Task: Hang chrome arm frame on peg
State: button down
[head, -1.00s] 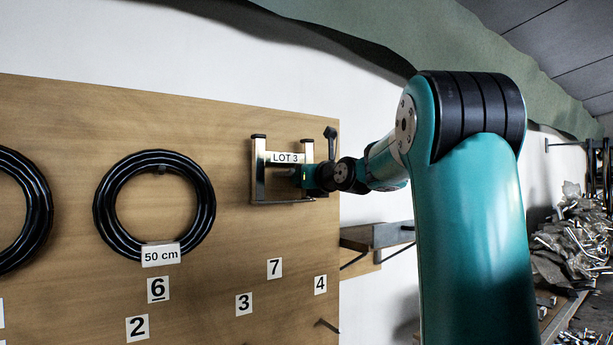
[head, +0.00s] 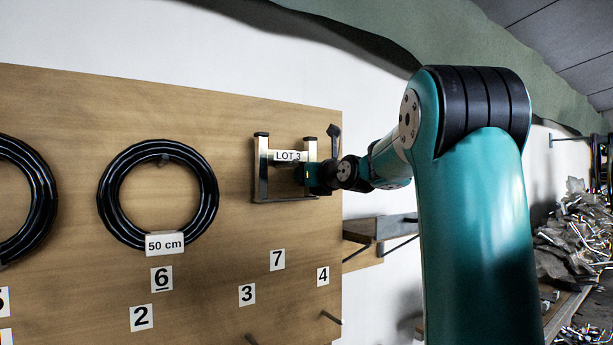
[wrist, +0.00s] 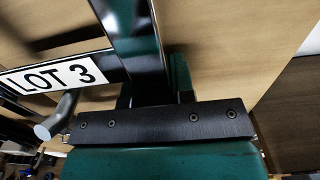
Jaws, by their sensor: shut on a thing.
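The chrome arm frame (head: 263,180) has a U-like outline, dark end caps and a white LOT 3 tag (head: 288,155). It is held upright in front of the wooden board's upper right part. My gripper (head: 304,176) is shut on the frame's right-hand bar. The wrist view shows the shiny bar (wrist: 140,45) between my jaws and the tag (wrist: 45,77) to its left. A grey round-ended peg (wrist: 55,118) shows just below the tag there. Whether the frame touches the board or a peg, I cannot tell.
On the board (head: 70,110) hangs a black hose coil (head: 112,190) tagged 50 cm, with another at the left edge. Number labels, including 7 (head: 277,259), lie below. A bare peg (head: 331,317) sticks out lower right. A shelf (head: 375,228) is right of the board.

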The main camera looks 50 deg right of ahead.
jog(key=c, duration=0.9)
grip_release()
jog(key=b+v, duration=0.5)
jog(key=v, duration=1.1)
jog(key=w+a+f+n+g+y+b, duration=0.3)
jog(key=a+f+n+g+y+b, duration=0.15)
jog(key=a+f+n, duration=0.75)
jog(key=w+a+f+n+g+y+b, duration=0.3)
jog(key=a+f+n+y, duration=0.2)
jog(key=a+f+n, duration=0.65)
jog(key=s+a+f+n+g+b, duration=0.2)
jog(key=s+a+f+n+g, duration=0.1)
jog(key=s+a+f+n, duration=0.2)
jog(key=s+a+f+n+g+b, duration=0.1)
jog(key=s+a+f+n+g, duration=0.2)
jog(key=f+n, duration=0.7)
jog(key=s+a+f+n+g+h+b, duration=0.1)
jog(key=s+a+f+n+g+b, duration=0.1)
jog(key=s+a+f+n+g, duration=0.2)
jog(key=shift+s+a+f+n+b, duration=0.1)
jog(key=shift+s+a+f+n, duration=0.55)
jog(key=shift+s, duration=0.25)
jog(key=shift+s+a+f+n+b, duration=0.15)
jog(key=shift+s+a+f+n, duration=0.5)
jog(key=shift+s, duration=0.25)
jog(key=shift+s+a+f+n+b, duration=0.1)
jog(key=shift+s+a+f+n, duration=0.55)
jog(key=shift+s, duration=0.25)
